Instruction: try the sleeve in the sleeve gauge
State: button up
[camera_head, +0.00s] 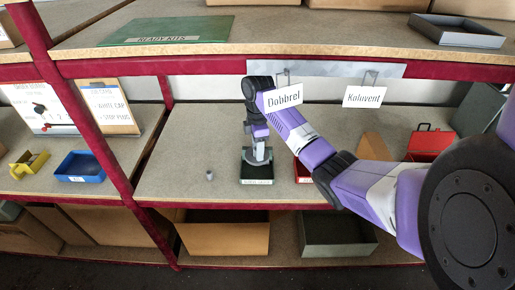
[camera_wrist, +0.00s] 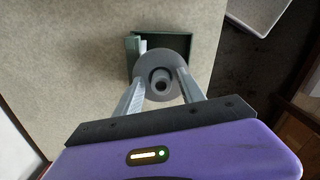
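The sleeve gauge (camera_head: 257,180) is a dark green, labelled tray-like stand on the middle shelf, with a grey round part rising from it. In the wrist view its grey disc (camera_wrist: 162,53) lies below my fingers. A small grey hollow cylinder, apparently the sleeve (camera_wrist: 161,82), stands upright at the disc's middle; I cannot tell how deep it sits. My gripper (camera_wrist: 163,80) is directly above the gauge, pointing down. Its fingers are apart on either side of the cylinder, with narrow gaps showing. In the head view my gripper (camera_head: 258,150) hides the gauge's top.
Another small grey cylinder (camera_head: 210,175) stands on the shelf left of the gauge. A red box (camera_head: 430,143) is at right, and a red bin (camera_head: 302,172) is partly behind my arm. A blue bin (camera_head: 80,167) is at left. Name tags hang above. Shelf left of the gauge is mostly clear.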

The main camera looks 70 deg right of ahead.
jog(key=shift+a+f, duration=0.15)
notch_tip(320, 180, up, 8)
jog(key=shift+r+p, duration=0.1)
jog(key=shift+p, duration=0.65)
dwell(0.5)
